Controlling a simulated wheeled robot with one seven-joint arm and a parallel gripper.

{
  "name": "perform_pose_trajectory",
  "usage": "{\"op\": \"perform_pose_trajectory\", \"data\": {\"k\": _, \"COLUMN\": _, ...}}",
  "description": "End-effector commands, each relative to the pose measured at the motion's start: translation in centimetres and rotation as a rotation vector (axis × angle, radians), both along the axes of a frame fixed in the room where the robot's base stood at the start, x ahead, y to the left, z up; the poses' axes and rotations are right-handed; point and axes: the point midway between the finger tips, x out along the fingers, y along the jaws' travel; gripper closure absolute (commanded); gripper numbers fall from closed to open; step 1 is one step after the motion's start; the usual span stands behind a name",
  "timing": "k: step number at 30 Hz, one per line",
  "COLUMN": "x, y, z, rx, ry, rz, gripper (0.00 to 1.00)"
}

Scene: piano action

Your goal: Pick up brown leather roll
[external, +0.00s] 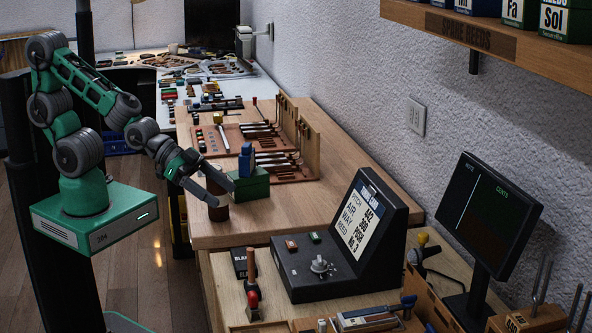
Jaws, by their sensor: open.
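A small dark brown upright cylinder (218,210), which looks like the leather roll, stands near the front left edge of the wooden bench. My gripper (223,195) is open, with its fingers reaching down and to the right at the cylinder's top. One finger overlaps the cylinder's upper part in the picture. I cannot tell whether the fingers touch it or are around it. The fingers hide part of its top.
A green box (250,186) with a blue piece (246,160) on it stands close to the right of the cylinder. Tools on brown mats (287,172) lie behind. A black console (345,250) stands in front. The bench top (330,165) has bare room to the right.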

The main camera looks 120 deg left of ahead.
Motion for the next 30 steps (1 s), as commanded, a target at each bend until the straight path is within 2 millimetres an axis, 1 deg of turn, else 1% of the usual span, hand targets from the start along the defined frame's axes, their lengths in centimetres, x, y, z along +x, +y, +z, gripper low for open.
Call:
{"op": "perform_pose_trajectory", "data": {"k": 1, "x": 0.3, "y": 2.1, "z": -0.8, "rx": 0.023, "ry": -0.088, "rz": 0.044, "gripper": 0.24}}
{"op": "perform_pose_trajectory", "data": {"k": 2, "x": 0.5, "y": 3.3, "z": -0.6, "rx": 0.043, "ry": -0.154, "rz": 0.069, "gripper": 0.24}}
{"op": "perform_pose_trajectory", "data": {"k": 3, "x": 0.4, "y": 4.7, "z": -0.3, "rx": 0.071, "ry": -0.239, "rz": 0.102, "gripper": 0.24}}
{"op": "perform_pose_trajectory", "data": {"k": 4, "x": 0.2, "y": 5.8, "z": 0.0, "rx": 0.094, "ry": -0.299, "rz": 0.128, "gripper": 0.24}}
{"op": "perform_pose_trajectory", "data": {"k": 6, "x": -0.8, "y": 8.0, "z": 0.9, "rx": 0.149, "ry": -0.433, "rz": 0.185, "gripper": 0.24}}
{"op": "perform_pose_trajectory", "data": {"k": 9, "x": -3.0, "y": 10.2, "z": 2.1, "rx": 0.224, "ry": -0.586, "rz": 0.255, "gripper": 0.24}}
{"op": "perform_pose_trajectory", "data": {"k": 10, "x": -3.7, "y": 10.6, "z": 2.3, "rx": 0.243, "ry": -0.621, "rz": 0.272, "gripper": 0.24}}
{"op": "perform_pose_trajectory", "data": {"k": 11, "x": -5.1, "y": 9.8, "z": -0.3, "rx": 0.223, "ry": -0.576, "rz": 0.274, "gripper": 0.24}}
{"op": "perform_pose_trajectory", "data": {"k": 12, "x": -6.5, "y": 9.2, "z": -2.2, "rx": 0.213, "ry": -0.548, "rz": 0.281, "gripper": 0.24}}
{"op": "perform_pose_trajectory", "data": {"k": 15, "x": -8.7, "y": 8.3, "z": -4.8, "rx": 0.202, "ry": -0.514, "rz": 0.295, "gripper": 0.24}}
{"op": "perform_pose_trajectory", "data": {"k": 17, "x": -9.0, "y": 8.2, "z": -5.2, "rx": 0.200, "ry": -0.509, "rz": 0.298, "gripper": 0.24}}
{"op": "perform_pose_trajectory", "data": {"k": 18, "x": -8.8, "y": 8.3, "z": -5.3, "rx": 0.200, "ry": -0.508, "rz": 0.298, "gripper": 0.24}}
{"op": "perform_pose_trajectory", "data": {"k": 25, "x": -5.8, "y": 10.0, "z": -5.3, "rx": 0.198, "ry": -0.507, "rz": 0.296, "gripper": 0.24}}
{"op": "perform_pose_trajectory", "data": {"k": 27, "x": -5.2, "y": 10.4, "z": -5.3, "rx": 0.199, "ry": -0.508, "rz": 0.296, "gripper": 0.24}}
{"op": "perform_pose_trajectory", "data": {"k": 30, "x": -4.8, "y": 10.6, "z": -5.2, "rx": 0.199, "ry": -0.510, "rz": 0.296, "gripper": 0.24}}
